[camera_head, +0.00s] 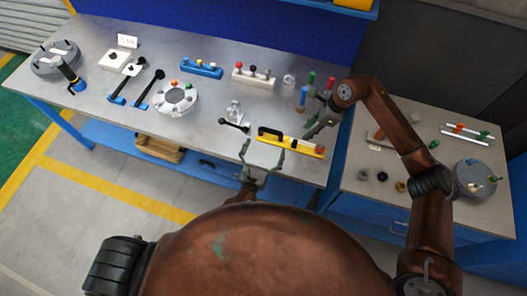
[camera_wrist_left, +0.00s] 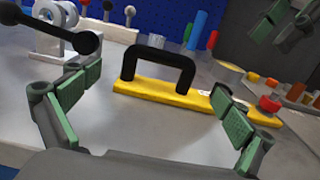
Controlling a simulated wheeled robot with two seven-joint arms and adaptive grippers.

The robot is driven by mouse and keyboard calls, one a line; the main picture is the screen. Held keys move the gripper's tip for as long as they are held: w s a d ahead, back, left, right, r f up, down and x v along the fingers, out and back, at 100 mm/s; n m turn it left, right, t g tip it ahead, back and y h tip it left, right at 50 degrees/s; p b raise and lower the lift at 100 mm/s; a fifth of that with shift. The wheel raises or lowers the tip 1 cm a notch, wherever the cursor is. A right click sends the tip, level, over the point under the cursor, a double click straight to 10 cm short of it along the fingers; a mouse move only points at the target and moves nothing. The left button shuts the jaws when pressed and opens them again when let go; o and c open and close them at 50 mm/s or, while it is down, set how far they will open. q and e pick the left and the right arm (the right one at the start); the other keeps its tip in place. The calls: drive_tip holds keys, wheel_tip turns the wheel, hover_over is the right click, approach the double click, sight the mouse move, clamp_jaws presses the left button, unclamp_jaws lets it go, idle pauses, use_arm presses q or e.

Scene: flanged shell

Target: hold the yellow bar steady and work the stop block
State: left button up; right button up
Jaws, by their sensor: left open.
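The yellow bar (camera_head: 300,147) lies near the front edge of the long grey table. It has a black arched handle (camera_head: 270,131) on its left part and a red knob (camera_head: 319,150) at its right end. The left wrist view shows the bar (camera_wrist_left: 150,90) and its handle (camera_wrist_left: 157,65) ahead, between my fingers. My left gripper (camera_head: 262,151) is open and empty, just in front of the bar. My right gripper (camera_head: 311,131) is above and behind the bar's right part; its jaw gap is unclear. I cannot pick out the stop block with certainty.
A small metal fixture with a black-knobbed lever (camera_head: 235,125) stands left of the bar. Coloured upright cylinders (camera_head: 304,95) stand behind my right gripper. A white round dial (camera_head: 177,98) and a white block with knobs (camera_head: 254,77) are farther off. A side table (camera_head: 383,205) is at right.

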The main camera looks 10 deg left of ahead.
sight(269, 142)
use_arm(q)
drive_tip(key=shift+w+d, duration=0.2)
drive_tip(key=shift+w, duration=0.95)
drive_tip(key=shift+w+d, duration=0.15)
drive_tip(key=shift+w, duration=1)
drive_tip(key=c, duration=1.8)
use_arm(e)
drive_tip(key=shift+o, duration=1.2)
drive_tip(key=shift+a, duration=0.15)
drive_tip(key=shift+o, duration=0.2)
drive_tip(key=a+r+h, duration=0.1)
drive_tip(key=a+r+m+h, duration=0.1)
drive_tip(key=a, duration=0.1)
drive_tip(key=shift+a+h, duration=0.2)
drive_tip(key=shift+h, duration=0.2)
drive_tip(key=shift+m+h, duration=0.3)
drive_tip(key=shift+h, duration=0.3)
wheel_tip(269, 142, down, 11)
drive_tip(key=shift+a+f, duration=0.1)
drive_tip(key=shift+a, duration=0.05)
